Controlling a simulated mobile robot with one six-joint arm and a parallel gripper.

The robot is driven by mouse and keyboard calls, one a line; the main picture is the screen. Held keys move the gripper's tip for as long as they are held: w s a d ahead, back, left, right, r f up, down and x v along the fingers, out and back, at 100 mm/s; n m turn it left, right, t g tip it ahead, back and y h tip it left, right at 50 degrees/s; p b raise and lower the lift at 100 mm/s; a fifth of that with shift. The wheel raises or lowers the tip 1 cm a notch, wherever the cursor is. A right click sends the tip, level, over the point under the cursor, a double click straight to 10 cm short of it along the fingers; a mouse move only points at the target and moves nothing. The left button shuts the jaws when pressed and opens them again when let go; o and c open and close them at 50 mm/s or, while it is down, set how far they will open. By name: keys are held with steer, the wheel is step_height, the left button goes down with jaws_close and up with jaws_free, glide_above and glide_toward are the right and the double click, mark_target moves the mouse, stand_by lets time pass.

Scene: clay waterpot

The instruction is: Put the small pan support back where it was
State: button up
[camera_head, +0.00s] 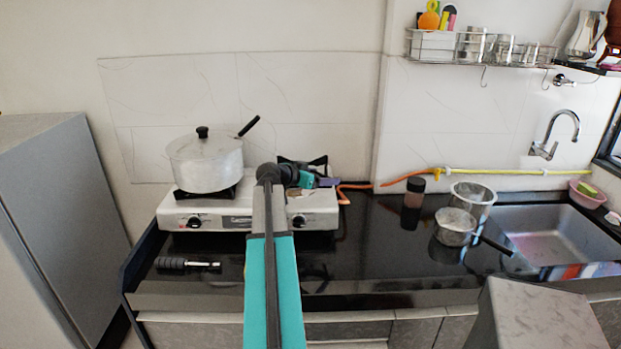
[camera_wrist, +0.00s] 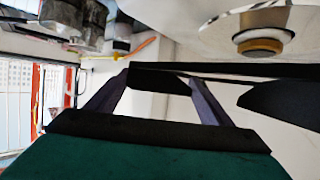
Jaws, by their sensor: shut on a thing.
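The small pan support (camera_head: 317,161) is a black metal piece over the right side of the white stove (camera_head: 225,213), partly hidden behind my arm. In the wrist view the black support (camera_wrist: 165,80) crosses between the two purple-grey fingers of my gripper (camera_wrist: 155,88). My gripper, also in the head view (camera_head: 326,182), is shut on it. A burner (camera_wrist: 262,36) with a brass-coloured ring shows close beyond the support in the wrist view. I cannot tell whether the support touches the stove.
A lidded pot (camera_head: 205,165) stands on the left burner, its black handle pointing right. A dark bottle (camera_head: 413,195), a metal container (camera_head: 474,196) and a saucepan (camera_head: 455,226) stand to the right, before the sink (camera_head: 560,235). An orange hose (camera_head: 352,188) runs beside the stove.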

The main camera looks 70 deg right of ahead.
steer(key=shift+w+d+f+p, duration=0.15)
steer(key=shift+w+d+p, duration=0.3)
steer(key=shift+w+d, duration=0.8)
steer(key=shift+w+d+f+p, duration=0.1)
steer(key=shift+w+d+p, duration=0.35)
steer(key=shift+w+d, duration=0.75)
steer(key=shift+w+a, duration=0.25)
steer(key=shift+a, duration=0.05)
steer(key=shift+f, duration=0.15)
steer(key=shift+f+p, duration=0.85)
steer(key=shift+f, duration=0.75)
steer(key=shift+f+b, duration=0.6)
steer(key=shift+b, duration=0.55)
steer(key=o, duration=1.5)
